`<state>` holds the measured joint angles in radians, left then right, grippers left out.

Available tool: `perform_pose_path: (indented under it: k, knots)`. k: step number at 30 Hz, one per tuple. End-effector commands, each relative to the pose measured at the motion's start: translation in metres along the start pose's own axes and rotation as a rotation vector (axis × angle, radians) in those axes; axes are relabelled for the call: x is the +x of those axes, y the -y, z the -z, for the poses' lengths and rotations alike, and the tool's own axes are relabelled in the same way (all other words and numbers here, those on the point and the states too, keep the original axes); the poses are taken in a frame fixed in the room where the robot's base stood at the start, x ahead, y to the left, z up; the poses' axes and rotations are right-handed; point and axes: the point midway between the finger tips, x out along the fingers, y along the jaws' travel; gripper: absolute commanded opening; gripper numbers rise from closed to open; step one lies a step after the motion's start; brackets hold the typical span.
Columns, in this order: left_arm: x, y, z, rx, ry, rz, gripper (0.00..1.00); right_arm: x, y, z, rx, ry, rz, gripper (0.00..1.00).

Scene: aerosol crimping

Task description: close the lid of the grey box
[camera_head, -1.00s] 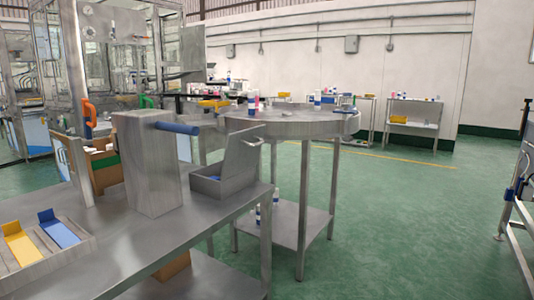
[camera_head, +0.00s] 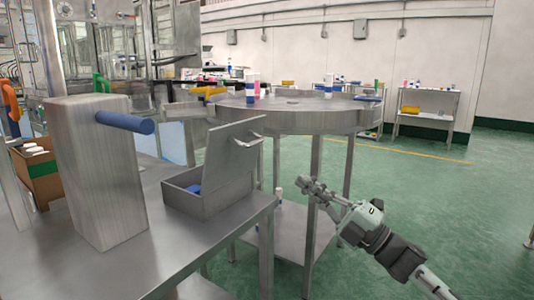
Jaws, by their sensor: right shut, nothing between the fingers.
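The grey box (camera_head: 183,198) stands near the right end of the metal table. Its lid (camera_head: 229,160) is open, raised and tilted up on the right side, with a handle on its outer face. Something blue (camera_head: 193,189) lies inside the box; the rest of the inside is hidden. My right gripper (camera_head: 303,184) is shut and empty. It is in the air to the right of the box and lid, apart from both. My left gripper is not in view.
A tall metal block with a blue rod (camera_head: 124,122) stands left of the box on the metal table (camera_head: 160,258). A round metal table (camera_head: 290,117) with bottles stands behind. Green floor (camera_head: 475,220) lies open at the right.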

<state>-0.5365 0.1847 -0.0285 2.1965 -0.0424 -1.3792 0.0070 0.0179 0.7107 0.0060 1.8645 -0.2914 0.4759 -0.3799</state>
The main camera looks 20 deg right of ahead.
Motion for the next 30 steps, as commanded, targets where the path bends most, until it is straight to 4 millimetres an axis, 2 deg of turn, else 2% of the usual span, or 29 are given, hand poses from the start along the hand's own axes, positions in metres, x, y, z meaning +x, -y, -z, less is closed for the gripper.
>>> perform_pose_path:
  k: [9,15,21,30]
  knots:
    - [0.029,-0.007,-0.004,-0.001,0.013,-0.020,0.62,0.070,-0.003,-0.001,0.003,0.002,-0.003,0.00]
    - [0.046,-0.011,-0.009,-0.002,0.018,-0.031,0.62,0.103,-0.002,-0.001,0.003,0.003,-0.002,0.00]
    - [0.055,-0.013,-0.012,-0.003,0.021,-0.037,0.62,0.118,0.000,-0.002,0.004,0.005,0.001,0.00]
    - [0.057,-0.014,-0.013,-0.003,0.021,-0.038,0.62,0.120,0.001,-0.001,0.004,0.005,0.001,0.00]
